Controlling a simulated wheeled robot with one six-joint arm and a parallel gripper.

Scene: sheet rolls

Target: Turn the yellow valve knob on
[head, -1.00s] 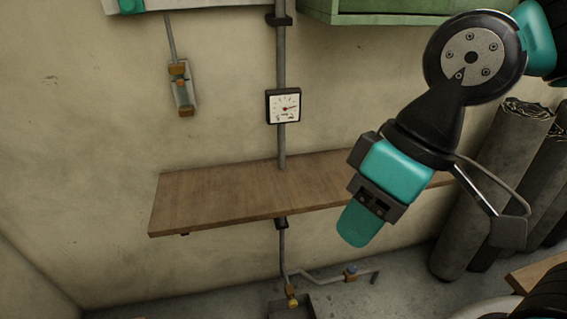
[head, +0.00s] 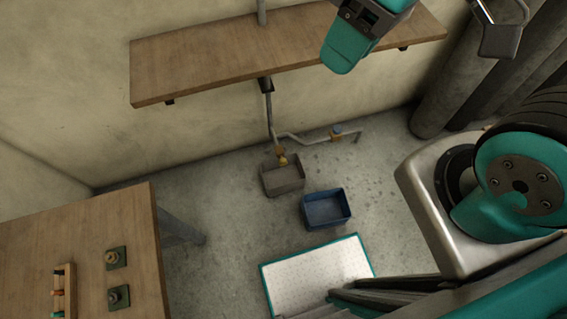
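The yellow valve knob (head: 283,160) is small and sits low on the grey pipe (head: 269,115), just above the back edge of a grey-brown bin on the floor. How far it is turned is too small to tell. My gripper (head: 345,52) is at the top of the head view, in front of the wooden shelf and well apart from the knob. I see nothing held in it. Its fingers overlap from this side, so their opening does not show.
A blue knob (head: 337,129) is on the pipe's right branch. The grey-brown bin (head: 284,190) and a blue bin (head: 327,222) stand on the floor. The wooden shelf (head: 230,60) juts out above the pipe. A wooden table (head: 90,235) is at left, dark rolls (head: 452,88) at right.

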